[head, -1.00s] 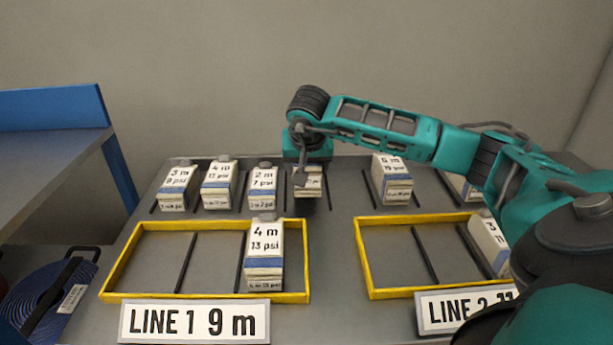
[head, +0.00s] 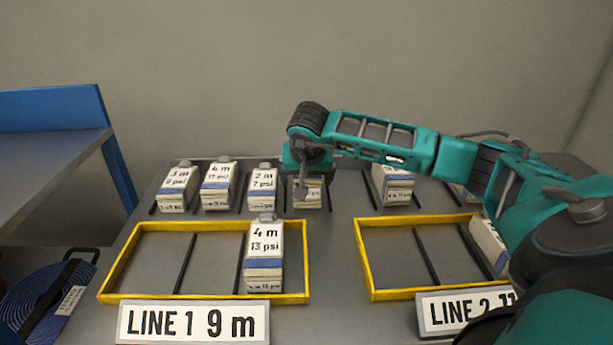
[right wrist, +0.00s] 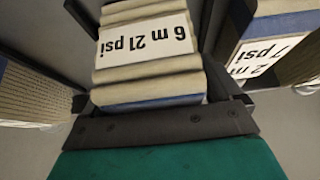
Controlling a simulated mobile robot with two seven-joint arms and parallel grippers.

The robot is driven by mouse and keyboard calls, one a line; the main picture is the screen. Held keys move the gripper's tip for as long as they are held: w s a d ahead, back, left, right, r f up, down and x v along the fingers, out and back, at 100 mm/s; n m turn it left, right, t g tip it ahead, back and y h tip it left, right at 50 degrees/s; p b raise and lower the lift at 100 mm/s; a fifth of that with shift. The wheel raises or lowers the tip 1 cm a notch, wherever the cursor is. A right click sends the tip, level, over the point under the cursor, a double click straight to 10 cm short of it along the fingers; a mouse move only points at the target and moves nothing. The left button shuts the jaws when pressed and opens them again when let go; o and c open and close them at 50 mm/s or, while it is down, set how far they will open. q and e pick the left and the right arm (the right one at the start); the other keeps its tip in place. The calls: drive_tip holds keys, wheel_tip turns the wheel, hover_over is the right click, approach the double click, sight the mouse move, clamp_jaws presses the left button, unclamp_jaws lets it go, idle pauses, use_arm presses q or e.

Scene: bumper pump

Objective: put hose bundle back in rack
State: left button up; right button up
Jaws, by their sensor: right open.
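The hose bundle (head: 308,194), white with a blue band, sits in the back row of the grey rack (head: 205,222), between two dark dividers. In the right wrist view the bundle (right wrist: 147,50) shows its label upside down, reading 6 m 21 psi. My right gripper (head: 305,185) is over this bundle from above, its jaws open around it. The wrist partly hides the bundle's top in the head view. My left gripper is not in view.
Other bundles stand in the back row, including the 2 m one (head: 262,188) beside it. The yellow LINE 1 frame (head: 105,280) holds a 4 m 13 psi bundle (head: 264,250). The yellow LINE 2 frame (head: 365,270) holds another bundle, partly hidden by my right arm.

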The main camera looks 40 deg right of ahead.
drive_tip(key=shift+a+r, duration=0.1)
drive_tip(key=shift+r, duration=0.3)
drive_tip(key=p+v, duration=0.2)
drive_tip(key=v, duration=0.9)
drive_tip(key=shift+s+a+r, duration=0.1)
drive_tip(key=shift+s+r, duration=0.1)
drive_tip(key=shift+r, duration=0.05)
